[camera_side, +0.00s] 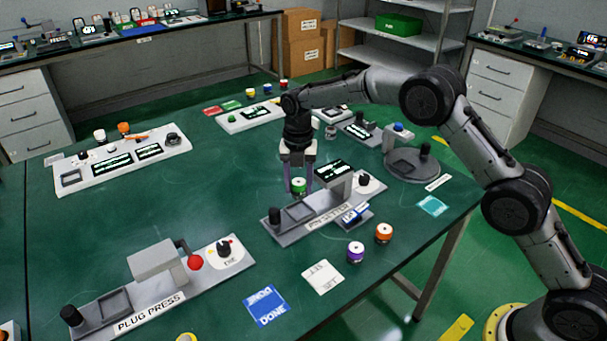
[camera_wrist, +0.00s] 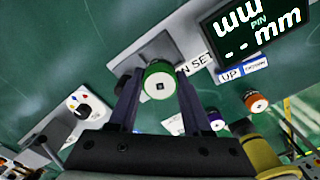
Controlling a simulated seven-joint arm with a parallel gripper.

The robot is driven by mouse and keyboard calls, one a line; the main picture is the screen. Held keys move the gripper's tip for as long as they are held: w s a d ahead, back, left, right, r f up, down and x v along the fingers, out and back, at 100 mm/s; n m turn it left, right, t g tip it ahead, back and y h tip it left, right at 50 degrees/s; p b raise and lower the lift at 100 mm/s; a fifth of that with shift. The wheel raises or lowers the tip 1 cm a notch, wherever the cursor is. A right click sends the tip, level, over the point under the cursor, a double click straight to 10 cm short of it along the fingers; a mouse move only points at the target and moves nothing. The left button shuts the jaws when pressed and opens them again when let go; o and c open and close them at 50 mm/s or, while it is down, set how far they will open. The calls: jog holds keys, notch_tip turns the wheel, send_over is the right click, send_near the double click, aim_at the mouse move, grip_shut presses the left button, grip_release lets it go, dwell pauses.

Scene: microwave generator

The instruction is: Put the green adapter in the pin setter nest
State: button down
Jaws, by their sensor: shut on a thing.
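The adapter looks apart from the nest, but the exact gap is hard to tell.
A purple adapter (camera_side: 355,252) and an orange adapter (camera_side: 384,233) stand right of the pin setter. The plug press (camera_side: 150,290) is at the front left. White SET (camera_side: 322,277) and blue DONE (camera_side: 266,305) cards lie in front. The table's middle left is clear.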

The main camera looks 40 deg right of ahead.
aim_at(299, 198)
jog(key=shift+f, duration=2.3)
jog(key=shift+f, duration=0.5)
jog(key=shift+f, duration=0.3)
